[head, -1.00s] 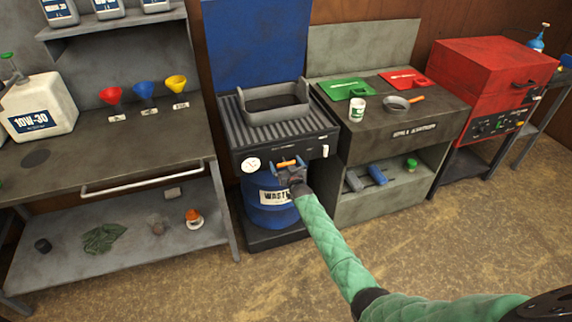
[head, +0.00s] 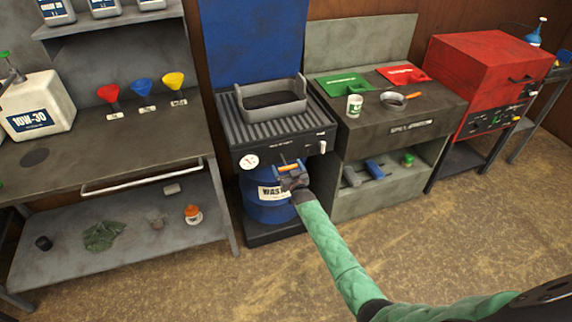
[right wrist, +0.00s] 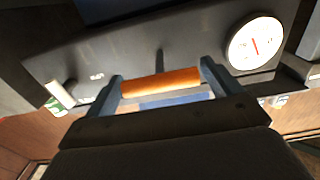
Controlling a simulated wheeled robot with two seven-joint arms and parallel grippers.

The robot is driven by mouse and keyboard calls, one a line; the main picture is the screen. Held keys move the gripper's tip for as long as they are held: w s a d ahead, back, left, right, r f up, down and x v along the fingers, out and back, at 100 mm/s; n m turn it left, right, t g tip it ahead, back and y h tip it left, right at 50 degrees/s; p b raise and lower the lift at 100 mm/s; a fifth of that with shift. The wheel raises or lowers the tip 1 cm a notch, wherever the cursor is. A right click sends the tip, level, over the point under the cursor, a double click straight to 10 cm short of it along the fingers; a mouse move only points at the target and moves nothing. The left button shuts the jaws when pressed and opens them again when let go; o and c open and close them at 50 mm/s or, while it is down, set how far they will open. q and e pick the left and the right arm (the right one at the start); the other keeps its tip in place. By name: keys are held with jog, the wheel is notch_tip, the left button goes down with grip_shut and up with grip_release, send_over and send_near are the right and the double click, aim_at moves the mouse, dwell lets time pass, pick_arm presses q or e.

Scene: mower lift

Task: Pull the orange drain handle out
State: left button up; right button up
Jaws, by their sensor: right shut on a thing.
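The orange drain handle (head: 289,167) is on the front of the dark waste-oil station (head: 262,153), right of a round white gauge (head: 249,161). My right gripper (head: 290,171) is shut on it. In the right wrist view the orange bar (right wrist: 160,82) lies crosswise between the two fingers of my right gripper (right wrist: 163,86). A thin dark stem runs from the bar to the front panel, and the bar stands clear of the panel. My left gripper is not in view.
A blue waste drum (head: 262,205) stands below the panel. A grey pan (head: 292,107) sits on the ribbed top. A workbench (head: 150,150) is at left, a second bench (head: 385,135) at right. The floor in front is clear.

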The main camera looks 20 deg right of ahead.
jog(key=shift+s+f, duration=0.1)
jog(key=shift+f, duration=0.1)
jog(key=o, duration=1.1)
jog(key=shift+s+r, duration=0.15)
jog(key=shift+r, duration=0.05)
jog(key=shift+s+f, duration=0.15)
jog(key=shift+s, duration=0.1)
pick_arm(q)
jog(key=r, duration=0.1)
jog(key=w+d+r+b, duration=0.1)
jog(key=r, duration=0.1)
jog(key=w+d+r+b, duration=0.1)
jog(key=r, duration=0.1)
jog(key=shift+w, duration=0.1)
pick_arm(e)
jog(key=s, duration=0.7)
jog(key=shift+s+d, duration=0.15)
